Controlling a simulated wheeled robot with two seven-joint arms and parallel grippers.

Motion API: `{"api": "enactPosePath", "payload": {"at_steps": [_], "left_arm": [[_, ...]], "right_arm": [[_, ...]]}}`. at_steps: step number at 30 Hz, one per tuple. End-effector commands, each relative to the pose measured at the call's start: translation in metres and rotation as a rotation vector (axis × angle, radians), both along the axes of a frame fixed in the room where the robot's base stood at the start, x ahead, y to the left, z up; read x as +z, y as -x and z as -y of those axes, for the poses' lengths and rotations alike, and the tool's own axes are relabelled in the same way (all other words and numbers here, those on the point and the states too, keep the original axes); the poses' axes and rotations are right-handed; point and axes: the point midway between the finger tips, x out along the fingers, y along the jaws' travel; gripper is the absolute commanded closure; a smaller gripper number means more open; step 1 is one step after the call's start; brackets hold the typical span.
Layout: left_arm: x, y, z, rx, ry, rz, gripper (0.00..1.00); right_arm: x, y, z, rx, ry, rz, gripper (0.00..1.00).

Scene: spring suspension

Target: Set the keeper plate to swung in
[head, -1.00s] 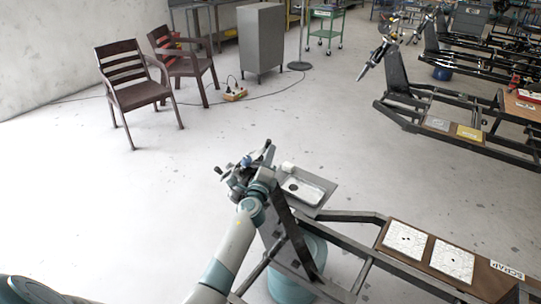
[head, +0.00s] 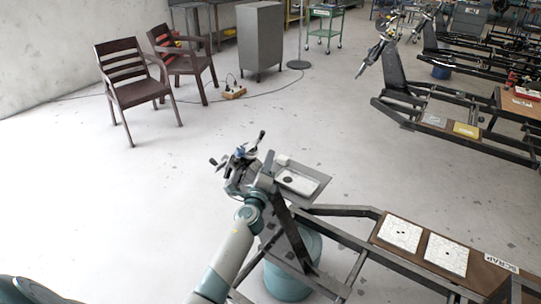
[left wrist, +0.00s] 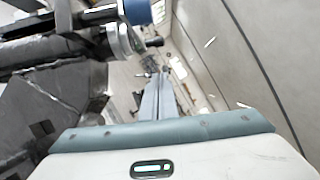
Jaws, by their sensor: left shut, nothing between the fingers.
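The spring suspension assembly (head: 232,176) sits at the upper end of a dark upright post, a dark cluster of rods and clamps with a small blue part. I cannot pick out the keeper plate or tell its position. The assembly's blue end (left wrist: 137,11) and a silver ring (left wrist: 121,40) are up and left of the fingers, with dark rods further left. Contact cannot be told. My right gripper is not in view.
A grey tray (head: 322,189) with a white item is right of the post. The dark frame (head: 338,228) runs right to a brown board with two white plates (head: 399,233) and a SCRAP label. A teal drum (head: 290,278) stands below. The floor left is open; chairs stand beyond.

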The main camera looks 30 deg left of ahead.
Motion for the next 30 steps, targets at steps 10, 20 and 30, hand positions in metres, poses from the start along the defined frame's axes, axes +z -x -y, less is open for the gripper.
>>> {"api": "enactPosePath", "payload": {"at_steps": [10, 20, 30], "left_arm": [[-0.012, 0.048, 0.018, -0.002, 0.001, -0.001, 1.0], [-0.015, 0.069, 0.025, -0.001, 0.0, 0.0, 1.0], [-0.014, 0.069, 0.025, -0.001, 0.0, 0.0, 1.0]], "right_arm": [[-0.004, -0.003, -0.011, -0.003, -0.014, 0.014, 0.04], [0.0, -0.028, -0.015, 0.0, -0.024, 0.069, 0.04], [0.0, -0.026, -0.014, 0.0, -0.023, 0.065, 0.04]]}}
